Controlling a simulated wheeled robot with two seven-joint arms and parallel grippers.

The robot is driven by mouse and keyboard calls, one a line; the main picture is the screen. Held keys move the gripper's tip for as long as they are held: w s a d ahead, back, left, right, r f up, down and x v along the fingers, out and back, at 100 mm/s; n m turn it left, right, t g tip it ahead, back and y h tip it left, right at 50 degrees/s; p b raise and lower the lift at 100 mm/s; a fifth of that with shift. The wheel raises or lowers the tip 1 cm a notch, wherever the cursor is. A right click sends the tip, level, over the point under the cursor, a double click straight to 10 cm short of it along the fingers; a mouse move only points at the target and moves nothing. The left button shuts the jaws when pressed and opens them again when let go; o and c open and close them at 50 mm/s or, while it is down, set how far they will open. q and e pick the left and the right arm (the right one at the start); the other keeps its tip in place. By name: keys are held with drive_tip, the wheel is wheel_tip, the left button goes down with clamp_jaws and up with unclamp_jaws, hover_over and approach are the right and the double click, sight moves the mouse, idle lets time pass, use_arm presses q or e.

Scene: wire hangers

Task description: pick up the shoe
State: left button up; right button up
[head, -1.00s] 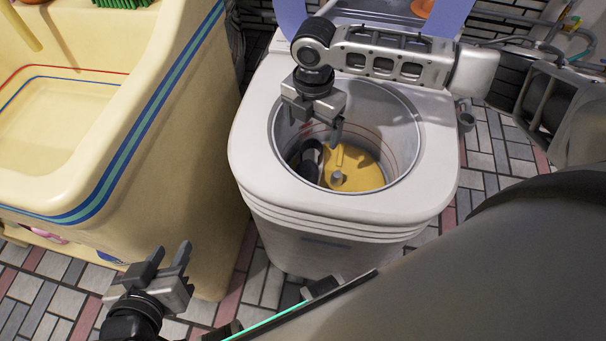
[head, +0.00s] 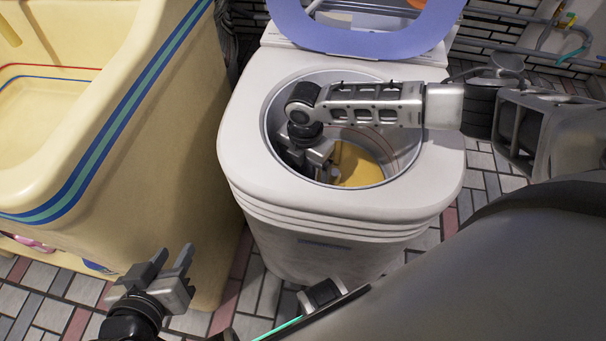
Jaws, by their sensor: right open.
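The white top-loading washing machine (head: 330,222) stands in the middle with its lid up. My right gripper (head: 318,170) is down inside the drum, on its left side, with its jaws open. The dark shoe lies low in the left of the drum; my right gripper and wrist now cover it, and I cannot tell it apart or see whether the fingers touch it. The yellow drum bottom (head: 360,166) shows to the right of the gripper. My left gripper (head: 176,256) is open and empty, low at the left, outside the machine.
A cream sink unit (head: 165,165) with blue and green stripes stands close to the machine's left. The raised blue lid (head: 365,42) stands at the back. The drum rim (head: 418,140) surrounds my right wrist. Tiled floor (head: 60,300) is clear at the lower left.

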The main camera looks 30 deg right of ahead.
drive_tip(key=shift+f, duration=0.4)
drive_tip(key=shift+r, duration=0.1)
drive_tip(key=c, duration=1.2)
use_arm(q)
drive_tip(key=shift+s+d+r, duration=0.15)
drive_tip(key=shift+s, duration=0.15)
